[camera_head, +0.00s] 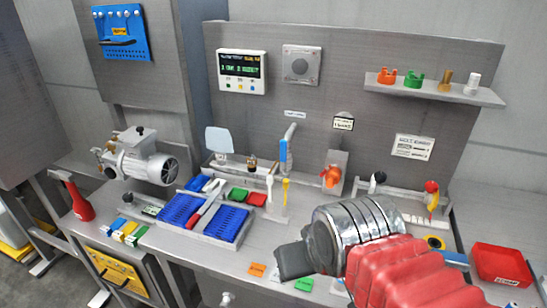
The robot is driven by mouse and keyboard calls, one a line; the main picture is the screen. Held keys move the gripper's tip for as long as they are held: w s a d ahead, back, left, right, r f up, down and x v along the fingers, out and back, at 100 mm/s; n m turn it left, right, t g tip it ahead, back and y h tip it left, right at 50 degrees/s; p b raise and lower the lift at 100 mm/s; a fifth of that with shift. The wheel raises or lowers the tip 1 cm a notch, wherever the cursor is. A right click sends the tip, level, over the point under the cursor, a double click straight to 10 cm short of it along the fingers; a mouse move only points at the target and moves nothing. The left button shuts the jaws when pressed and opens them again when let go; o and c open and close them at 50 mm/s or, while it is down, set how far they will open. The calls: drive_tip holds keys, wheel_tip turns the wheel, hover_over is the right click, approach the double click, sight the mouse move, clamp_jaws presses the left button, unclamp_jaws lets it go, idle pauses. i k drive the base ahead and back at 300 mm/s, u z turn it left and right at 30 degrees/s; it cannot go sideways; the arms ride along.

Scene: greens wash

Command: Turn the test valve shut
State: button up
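Several valve-like fittings stand along the back of the bench. One has an orange knob (331,177) on a grey bracket, and one has a blue upright handle (284,155). A fitting with a red and yellow top (431,190) stands at the right, beside a black knob (379,177). The labels are too small to read, so I cannot tell which is the test valve. My gripper (293,261) is over the front of the bench, apart from these fittings. Only a dark end part shows past my metal wrist and red arm; its fingers cannot be made out.
Blue trays (228,226) with a red-handled tool lie left of my gripper. A motor pump (142,158) stands at the far left. A red bin (500,264) sits at the right. A shelf (435,90) juts from the back panel. My arm hides the bench's front right.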

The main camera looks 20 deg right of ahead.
sight(283, 148)
drive_tip(key=u, duration=0.4)
drive_tip(key=k, duration=0.5)
drive_tip(key=u, duration=0.85)
drive_tip(key=k, duration=0.7)
drive_tip(key=u, duration=0.35)
drive_tip(key=i, duration=1.25)
drive_tip(key=z, duration=0.55)
drive_tip(key=i, duration=0.6)
drive_tip(key=z, duration=0.95)
drive_tip(key=i, duration=0.6)
drive_tip(key=z, duration=0.4)
